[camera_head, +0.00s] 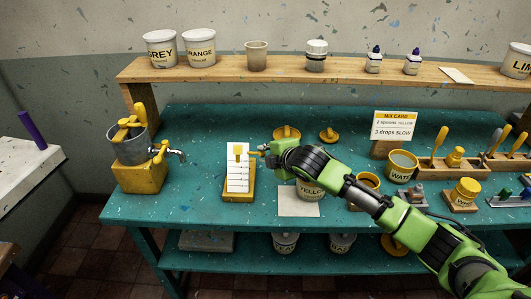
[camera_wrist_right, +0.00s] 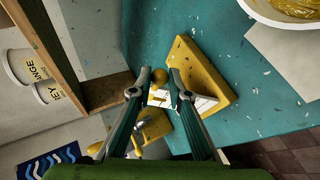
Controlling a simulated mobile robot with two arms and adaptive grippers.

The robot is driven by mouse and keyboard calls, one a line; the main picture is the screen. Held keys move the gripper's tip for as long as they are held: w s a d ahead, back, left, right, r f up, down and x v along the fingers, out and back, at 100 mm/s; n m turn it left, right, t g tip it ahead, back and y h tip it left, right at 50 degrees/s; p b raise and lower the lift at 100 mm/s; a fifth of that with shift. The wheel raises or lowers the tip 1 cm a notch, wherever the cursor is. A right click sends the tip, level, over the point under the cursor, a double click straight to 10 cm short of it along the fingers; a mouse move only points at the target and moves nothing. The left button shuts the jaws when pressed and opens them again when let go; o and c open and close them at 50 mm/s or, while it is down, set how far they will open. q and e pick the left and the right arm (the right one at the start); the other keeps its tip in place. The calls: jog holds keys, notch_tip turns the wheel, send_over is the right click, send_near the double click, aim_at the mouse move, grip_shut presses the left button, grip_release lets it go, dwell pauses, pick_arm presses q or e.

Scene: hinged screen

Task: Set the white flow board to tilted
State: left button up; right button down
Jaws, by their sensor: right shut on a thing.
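The white flow board (camera_head: 238,176), marked with dark lines and a yellow piece near its top, stands on a yellow base (camera_head: 238,197) at the left of the table. It looks upright or nearly so. The yellow base also shows in the right wrist view (camera_wrist_right: 207,72), with part of the white board beside it. My right gripper (camera_head: 263,151) is at the board's upper right edge. In the right wrist view its fingers (camera_wrist_right: 160,73) are shut on a small yellow knob (camera_wrist_right: 159,77) by the board. My left gripper is not in view.
A grey bucket with a tap (camera_head: 130,146) stands on a yellow block to the left. A yellow-paint tub (camera_head: 310,188) is under my right arm, near a pale sheet (camera_head: 298,207). A wooden shelf (camera_head: 290,68) runs behind. Bare table lies between tap and board.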

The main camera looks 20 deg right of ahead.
jog(key=shift+s+f, duration=0.1)
jog(key=shift+f, duration=0.25)
jog(key=c, duration=1.9)
grip_release()
jog(key=shift+r, duration=0.1)
jog(key=shift+s+d+r, duration=0.15)
jog(key=shift+s+r, duration=0.25)
jog(key=v, duration=1.1)
jog(key=shift+f, duration=0.1)
